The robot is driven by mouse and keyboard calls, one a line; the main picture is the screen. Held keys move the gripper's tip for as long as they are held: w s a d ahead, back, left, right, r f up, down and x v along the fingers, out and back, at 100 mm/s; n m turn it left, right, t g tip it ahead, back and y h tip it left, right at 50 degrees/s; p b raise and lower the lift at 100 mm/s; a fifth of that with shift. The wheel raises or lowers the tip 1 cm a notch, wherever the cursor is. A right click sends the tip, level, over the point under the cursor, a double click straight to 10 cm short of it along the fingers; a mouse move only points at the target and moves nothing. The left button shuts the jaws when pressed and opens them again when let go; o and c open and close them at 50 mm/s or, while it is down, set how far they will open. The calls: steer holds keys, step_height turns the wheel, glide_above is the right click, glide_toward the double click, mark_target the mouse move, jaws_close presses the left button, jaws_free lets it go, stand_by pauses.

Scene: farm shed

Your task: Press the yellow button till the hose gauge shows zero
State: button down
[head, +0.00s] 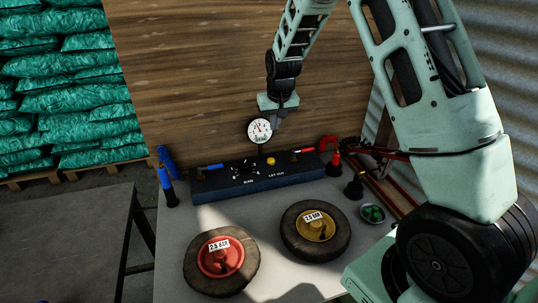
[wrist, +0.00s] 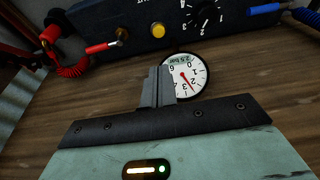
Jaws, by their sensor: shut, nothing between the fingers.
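The yellow button (head: 271,161) sits on top of the dark blue control box (head: 245,184); in the wrist view it shows clear and uncovered (wrist: 158,30). The round white gauge (head: 259,131) stands behind the box; in the wrist view it is upside down (wrist: 185,77), marked 2.5 bar. Its red needle is away from zero, seemingly between 2 and 3. My gripper (head: 276,128) is shut and empty, above and behind the button. In the wrist view its fingertips (wrist: 158,72) point toward the button, apart from it, and cover the gauge's edge.
A red-hubbed wheel (head: 220,262) and a yellow-hubbed wheel (head: 316,231) lie on the table in front of the box. A blue hose (head: 166,160) is at the left, a red coiled hose (head: 329,145) at the right. A small bowl (head: 373,213) is at the right.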

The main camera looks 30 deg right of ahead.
steer(key=p, duration=0.3)
glide_toward(271, 159)
steer(key=x, duration=0.5)
steer(key=shift+w+d+f, duration=0.1)
steer(key=shift+w+f, duration=0.05)
steer(key=shift+w, duration=0.15)
steer(key=shift+f+p, duration=0.3)
steer(key=shift+f, duration=0.25)
